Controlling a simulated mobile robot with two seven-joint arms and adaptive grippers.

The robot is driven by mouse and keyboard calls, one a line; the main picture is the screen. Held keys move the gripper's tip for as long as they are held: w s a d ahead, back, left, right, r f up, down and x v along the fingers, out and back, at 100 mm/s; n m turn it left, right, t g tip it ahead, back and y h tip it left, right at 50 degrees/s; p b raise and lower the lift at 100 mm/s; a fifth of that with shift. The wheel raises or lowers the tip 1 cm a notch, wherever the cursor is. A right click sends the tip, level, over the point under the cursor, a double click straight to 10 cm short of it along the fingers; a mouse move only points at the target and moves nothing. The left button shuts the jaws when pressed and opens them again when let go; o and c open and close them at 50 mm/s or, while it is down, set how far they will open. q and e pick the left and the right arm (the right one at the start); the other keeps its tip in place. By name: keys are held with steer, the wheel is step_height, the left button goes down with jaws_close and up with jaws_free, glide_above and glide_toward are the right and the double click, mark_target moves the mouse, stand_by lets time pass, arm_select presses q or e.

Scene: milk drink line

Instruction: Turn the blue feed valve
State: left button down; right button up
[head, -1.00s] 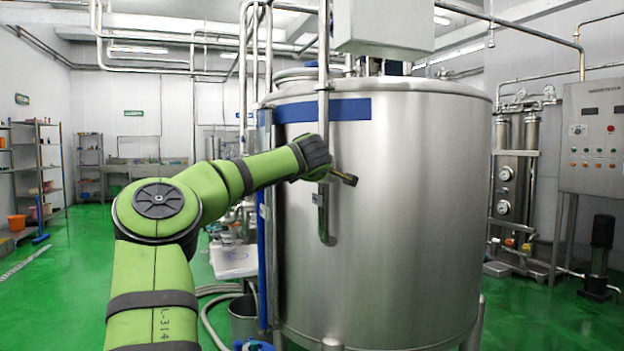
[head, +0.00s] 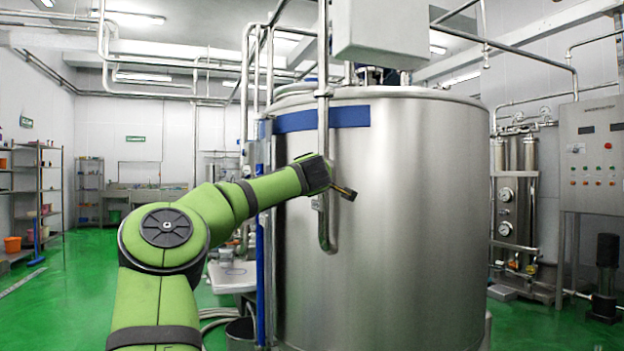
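My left arm, green with dark bands, reaches in from the left to a vertical steel pipe (head: 323,120) on the front of the large steel tank (head: 410,230). My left gripper (head: 343,192) is at the pipe, pointing right and slightly down. A short dark piece with a brownish end sticks out past the pipe; I cannot tell whether it is a fingertip or a valve handle. Whether the gripper is open or shut is not clear. No blue valve handle can be made out; it may be hidden behind the gripper. My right gripper is not in view.
A blue band (head: 300,121) runs along the upper tank wall. A grey box (head: 380,35) hangs above the tank. A control cabinet (head: 597,155) stands at the right, shelves (head: 38,190) at the far left. The green floor is open at left.

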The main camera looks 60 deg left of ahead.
arm_select(q)
steer(key=shift+r, duration=0.35)
steer(key=c, duration=0.8)
jaws_free()
steer(key=shift+f, duration=0.2)
steer(key=shift+f, duration=0.1)
steer(key=v, duration=1.2)
